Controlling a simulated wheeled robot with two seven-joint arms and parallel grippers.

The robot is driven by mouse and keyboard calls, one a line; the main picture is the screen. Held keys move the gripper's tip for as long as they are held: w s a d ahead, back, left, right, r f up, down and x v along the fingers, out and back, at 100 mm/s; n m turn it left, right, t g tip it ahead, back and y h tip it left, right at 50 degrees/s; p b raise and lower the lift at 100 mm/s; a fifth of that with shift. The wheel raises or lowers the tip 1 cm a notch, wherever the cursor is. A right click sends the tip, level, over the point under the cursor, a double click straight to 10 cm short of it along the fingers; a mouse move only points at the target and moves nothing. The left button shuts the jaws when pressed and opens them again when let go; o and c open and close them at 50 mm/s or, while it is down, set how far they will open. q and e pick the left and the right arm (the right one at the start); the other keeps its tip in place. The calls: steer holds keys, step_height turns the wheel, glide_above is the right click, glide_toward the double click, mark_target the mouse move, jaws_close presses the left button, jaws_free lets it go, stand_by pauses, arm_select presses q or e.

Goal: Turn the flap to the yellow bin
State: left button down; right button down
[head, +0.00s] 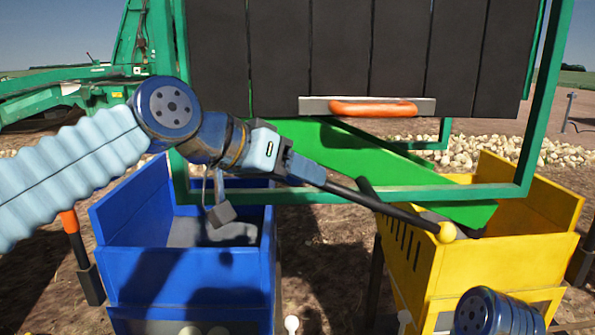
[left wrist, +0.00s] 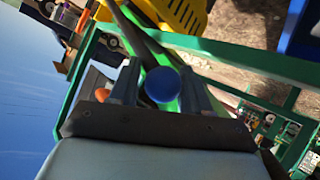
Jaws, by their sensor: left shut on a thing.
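The green flap (head: 400,172) slopes down to the right, its lower end over the yellow bin (head: 535,257). The blue bin (head: 185,273) stands on the left. My left gripper (head: 312,174) is at the lever's upper left end. In the left wrist view a blue knob (left wrist: 162,84) sits between its two fingers, and it is shut on this knob. The fingers hide that knob in the head view. My right gripper is out of view.
A green frame (head: 330,197) surrounds the flap, with a dark slatted panel above. An orange handle (head: 373,109) on a grey plate sits on the panel's lower edge. My right arm shows at the bottom right. Bare soil lies between the bins.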

arm_select(q)
steer(key=c, duration=0.7)
jaws_free()
steer(key=shift+w+a+f, duration=0.1)
steer(key=shift+w+a, duration=0.05)
steer(key=shift+w, duration=0.15)
steer(key=shift+s, duration=0.1)
steer(key=b+v, duration=0.1)
steer(key=v, duration=1.2)
steer(key=shift+s+a+r, duration=0.15)
steer(key=shift+r, duration=0.15)
